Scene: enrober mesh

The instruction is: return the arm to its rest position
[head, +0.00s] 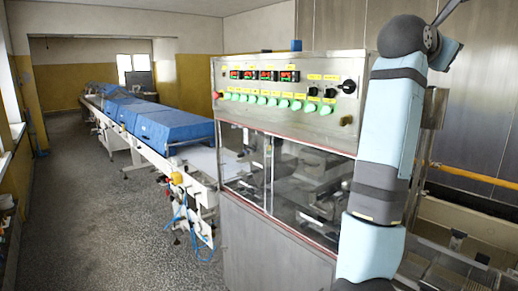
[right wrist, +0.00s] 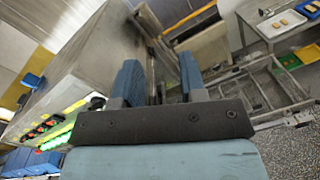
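My right arm (head: 378,165) stands raised at the right of the head view, in front of the enrober machine's right end, and bends at the top edge. Its gripper is out of the head view. In the right wrist view my right gripper (right wrist: 160,78) shows two blue-grey fingers set apart, with nothing held between them. The enrober machine (head: 285,255) has a control panel (head: 285,85) with green buttons and red displays, above clear windows. The panel's green buttons also show at the lower left of the right wrist view, tilted. My left gripper is in neither view.
A long conveyor with blue covers (head: 165,125) runs back to the left. An open mesh section (head: 465,245) with a yellow pipe (head: 470,172) lies right of my arm. The right wrist view shows a metal frame (right wrist: 275,85) and a table with trays (right wrist: 280,22). The floor at left (head: 85,220) is clear.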

